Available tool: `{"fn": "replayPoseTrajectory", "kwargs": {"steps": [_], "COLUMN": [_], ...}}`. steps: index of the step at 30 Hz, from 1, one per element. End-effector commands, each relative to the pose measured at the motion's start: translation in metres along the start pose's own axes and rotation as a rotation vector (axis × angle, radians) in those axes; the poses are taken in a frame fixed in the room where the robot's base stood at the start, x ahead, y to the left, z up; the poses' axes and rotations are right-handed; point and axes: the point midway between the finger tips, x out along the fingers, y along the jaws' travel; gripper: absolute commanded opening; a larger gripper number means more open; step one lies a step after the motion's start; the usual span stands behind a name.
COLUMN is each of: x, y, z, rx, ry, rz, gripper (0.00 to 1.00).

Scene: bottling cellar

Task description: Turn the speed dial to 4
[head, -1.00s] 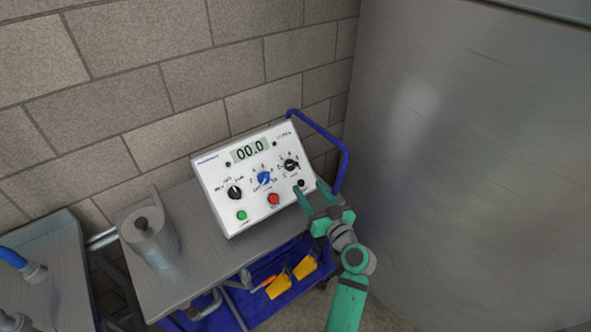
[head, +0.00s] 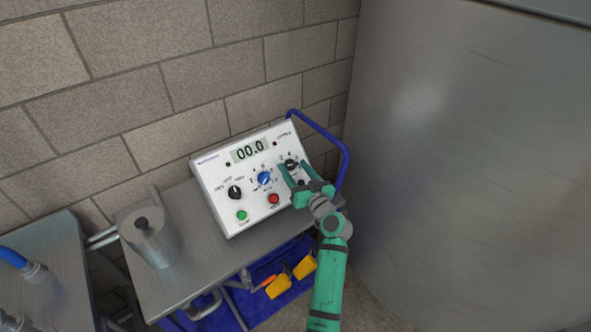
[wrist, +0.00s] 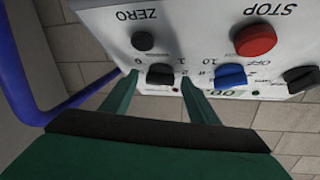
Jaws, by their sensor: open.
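A white control box (head: 218,207) with a display reading 00.0 sits on a cart. It has a black dial (head: 291,163) at the right, a blue dial (head: 264,178) in the middle and another black dial (head: 235,192) at the left. I cannot read which is labelled speed. My open gripper (head: 293,167) is at the right black dial. In the wrist view, upside down, its fingertips (wrist: 160,80) lie either side of that black dial (wrist: 160,73); contact cannot be told. The blue dial (wrist: 231,76) is beside the right-hand finger.
A red STOP button (head: 273,198), a green button (head: 241,215) and a black ZERO button (wrist: 143,41) are on the panel. A metal jug (head: 150,240) stands on the cart (head: 190,275). A blue handle (head: 344,150), a brick wall and a large metal tank (head: 460,170) are close by.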

Motion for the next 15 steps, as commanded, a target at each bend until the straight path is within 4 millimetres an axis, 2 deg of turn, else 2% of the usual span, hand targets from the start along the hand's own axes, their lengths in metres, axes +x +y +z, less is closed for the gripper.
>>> {"fn": "replayPoseTrajectory", "kwargs": {"steps": [4, 9, 15], "x": [-0.0001, -0.0002, -0.0003], "y": [-0.0001, -0.0001, -0.0003], "z": [-0.0001, -0.0002, -0.0002], "rx": [0.000, 0.000, 0.003], "ry": [0.000, 0.000, 0.000], "rz": [0.000, 0.000, 0.003], "gripper": [0.55, 0.14, 0.14]}}
